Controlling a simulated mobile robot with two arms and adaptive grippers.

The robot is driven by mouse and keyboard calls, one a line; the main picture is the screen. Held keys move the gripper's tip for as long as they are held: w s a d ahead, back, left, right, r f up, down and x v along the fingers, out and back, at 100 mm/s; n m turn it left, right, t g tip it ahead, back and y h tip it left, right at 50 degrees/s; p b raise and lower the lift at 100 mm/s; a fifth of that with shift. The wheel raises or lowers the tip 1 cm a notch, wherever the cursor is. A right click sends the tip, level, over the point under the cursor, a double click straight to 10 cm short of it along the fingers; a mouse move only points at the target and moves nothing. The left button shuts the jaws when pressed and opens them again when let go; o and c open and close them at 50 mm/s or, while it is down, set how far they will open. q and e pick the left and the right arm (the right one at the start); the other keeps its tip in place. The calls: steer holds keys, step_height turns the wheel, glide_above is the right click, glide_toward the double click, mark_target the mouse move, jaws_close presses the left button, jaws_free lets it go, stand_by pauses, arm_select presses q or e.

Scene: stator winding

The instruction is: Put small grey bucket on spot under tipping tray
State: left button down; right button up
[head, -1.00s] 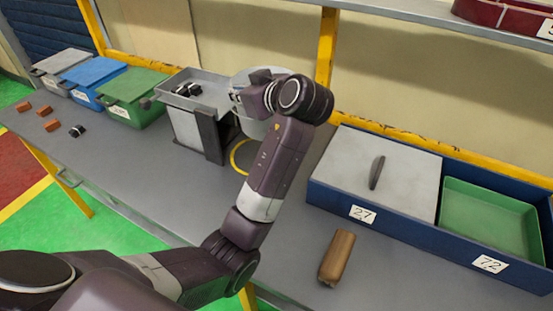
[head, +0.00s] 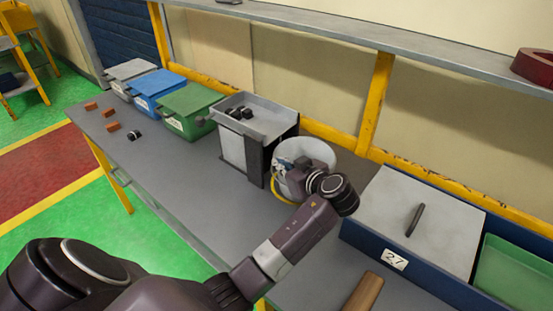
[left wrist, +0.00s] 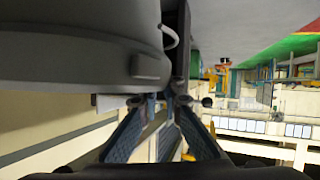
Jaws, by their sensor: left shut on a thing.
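The small grey bucket (head: 307,147) is upright beside the tipping tray (head: 268,117), partly hidden by my left gripper and wrist. My left gripper (head: 284,165) is shut on the bucket at its near side. In the left wrist view the bucket's grey wall (left wrist: 75,55) fills the upper left, and the gripper's fingers (left wrist: 167,103) converge by its edge. A yellow ring (head: 279,200) marks the spot on the bench. The bucket is over or at the ring, whose near left part shows; I cannot tell whether its base touches the bench. My right gripper is not in view.
Small dark parts lie in the tipping tray. Green (head: 190,108), blue (head: 158,88) and grey (head: 130,70) lidded bins stand left. A blue case with a grey lid (head: 420,215) is right. A brown block (head: 364,293) lies in front. Free bench lies left of the stand.

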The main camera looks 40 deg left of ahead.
arm_select(q)
steer(key=p+x, duration=0.1)
steer(key=x, duration=0.1)
steer(key=shift+w+a, duration=0.15)
steer(key=shift+a, duration=0.25)
steer(key=shift+d+f, duration=0.1)
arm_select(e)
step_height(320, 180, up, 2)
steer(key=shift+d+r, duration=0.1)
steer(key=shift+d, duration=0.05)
arm_select(q)
steer(key=c, duration=2.5)
jaws_free()
steer(key=o, duration=0.4)
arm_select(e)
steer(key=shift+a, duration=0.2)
arm_select(q)
steer(key=shift+d, duration=0.3)
steer(key=b+v, duration=0.3)
steer(key=v, duration=0.8)
steer(key=shift+s+d+b, duration=0.2)
steer(key=shift+s+b, duration=0.05)
steer(key=shift+b, duration=0.15)
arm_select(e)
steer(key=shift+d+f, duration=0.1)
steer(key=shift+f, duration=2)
